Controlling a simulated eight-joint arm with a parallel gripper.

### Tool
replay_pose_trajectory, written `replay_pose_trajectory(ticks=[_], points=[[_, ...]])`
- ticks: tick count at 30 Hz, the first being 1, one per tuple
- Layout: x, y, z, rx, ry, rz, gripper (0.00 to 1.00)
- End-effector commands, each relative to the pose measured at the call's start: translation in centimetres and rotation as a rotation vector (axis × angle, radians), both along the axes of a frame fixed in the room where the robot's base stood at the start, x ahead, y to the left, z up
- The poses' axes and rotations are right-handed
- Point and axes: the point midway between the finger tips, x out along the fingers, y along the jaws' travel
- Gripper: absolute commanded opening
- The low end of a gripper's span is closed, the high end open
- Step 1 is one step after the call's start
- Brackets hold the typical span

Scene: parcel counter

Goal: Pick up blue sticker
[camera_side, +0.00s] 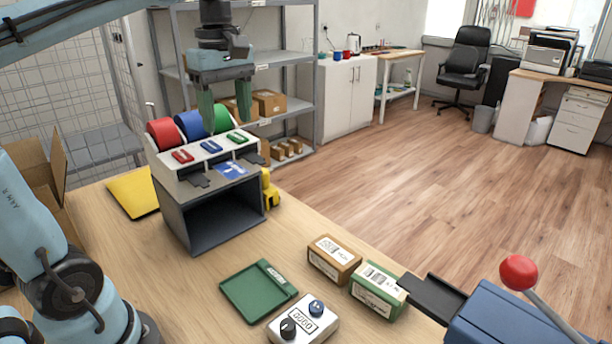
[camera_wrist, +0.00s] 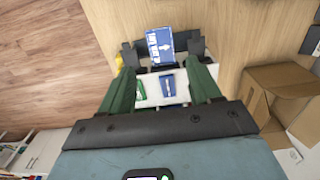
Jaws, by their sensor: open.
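The blue sticker (camera_side: 231,169) is a flat blue label with white marks, lying at the front outlet of the sticker dispenser (camera_side: 205,160). In the wrist view the blue sticker (camera_wrist: 161,46) shows near the top middle, beyond my fingertips. My gripper (camera_side: 222,112) is open and empty, pointing down above the dispenser, with its green fingers apart. In the wrist view my gripper (camera_wrist: 165,75) spans the dispenser's white top. Red, blue and green rolls stand at the dispenser's back. Part of the rolls is hidden behind the fingers.
A green tray (camera_side: 258,291), a brown box (camera_side: 334,259), a green box (camera_side: 378,290) and a white device with knobs (camera_side: 302,320) lie on the counter. A yellow envelope (camera_side: 134,193) lies left of the dispenser. A red-knobbed lever (camera_side: 519,272) stands at right.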

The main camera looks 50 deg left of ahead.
Motion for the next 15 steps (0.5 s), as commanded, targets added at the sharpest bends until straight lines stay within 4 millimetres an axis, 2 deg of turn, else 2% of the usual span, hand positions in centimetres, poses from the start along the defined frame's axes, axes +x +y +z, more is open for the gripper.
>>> replay_pose_trajectory(ticks=[15], points=[[0.0,0.0,-5.7,0.0,-0.001,-0.002,0.63]])
